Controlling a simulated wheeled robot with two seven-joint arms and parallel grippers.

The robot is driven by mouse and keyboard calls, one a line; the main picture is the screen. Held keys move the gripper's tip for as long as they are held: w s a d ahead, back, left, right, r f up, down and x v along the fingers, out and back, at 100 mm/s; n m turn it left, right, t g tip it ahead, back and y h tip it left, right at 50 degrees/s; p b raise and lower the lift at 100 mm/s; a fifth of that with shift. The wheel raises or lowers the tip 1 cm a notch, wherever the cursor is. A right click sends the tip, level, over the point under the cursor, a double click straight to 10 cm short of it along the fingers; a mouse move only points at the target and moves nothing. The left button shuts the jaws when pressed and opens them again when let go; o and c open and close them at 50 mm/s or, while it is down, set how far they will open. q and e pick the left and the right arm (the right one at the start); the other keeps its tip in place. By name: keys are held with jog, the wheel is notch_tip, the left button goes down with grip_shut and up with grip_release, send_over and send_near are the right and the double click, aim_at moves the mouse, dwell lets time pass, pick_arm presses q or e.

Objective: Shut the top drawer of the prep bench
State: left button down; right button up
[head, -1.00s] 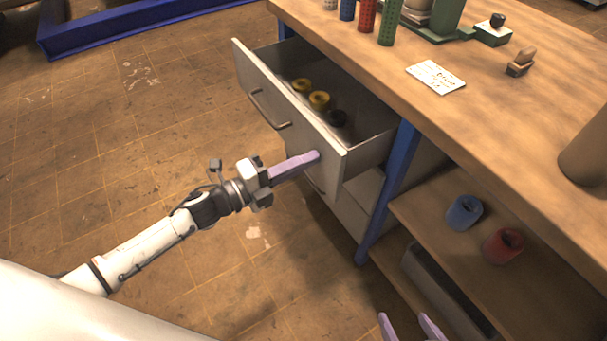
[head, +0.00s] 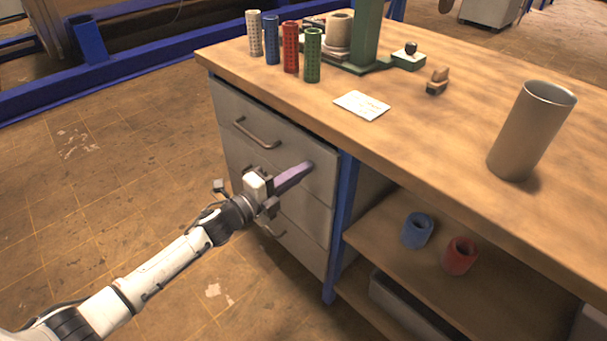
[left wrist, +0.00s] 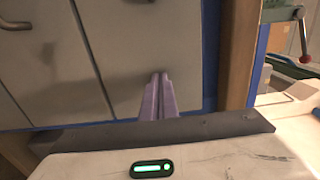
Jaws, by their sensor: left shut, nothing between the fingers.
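The top drawer (head: 272,138) of the prep bench (head: 415,145) is the uppermost grey front in the head view, with a bar handle (head: 256,134). Its front stands about flush with the drawers below, and its inside is hidden. My left gripper (head: 311,165) is shut and empty, its purple fingertips at the lower right part of the top drawer front. In the left wrist view the shut fingers (left wrist: 158,80) point at the grey drawer fronts; whether they touch is hard to tell. My right gripper is not in view.
On the benchtop stand several coloured perforated cylinders (head: 291,47), a white card (head: 362,105), a small stamp-like block (head: 437,81) and a tall grey cylinder (head: 532,130). A blue ring (head: 417,231) and a red ring (head: 460,256) lie on the shelf.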

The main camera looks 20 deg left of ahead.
pick_arm(q)
jog(key=shift+w+d+r, duration=0.15)
jog(key=shift+d+r, duration=0.05)
jog(key=shift+r, duration=0.1)
jog(key=p+v, duration=0.1)
jog(key=v, duration=1.3)
jog(key=shift+s+f+p, duration=0.2)
jog(key=shift+s+p, duration=0.05)
jog(key=shift+p, duration=0.15)
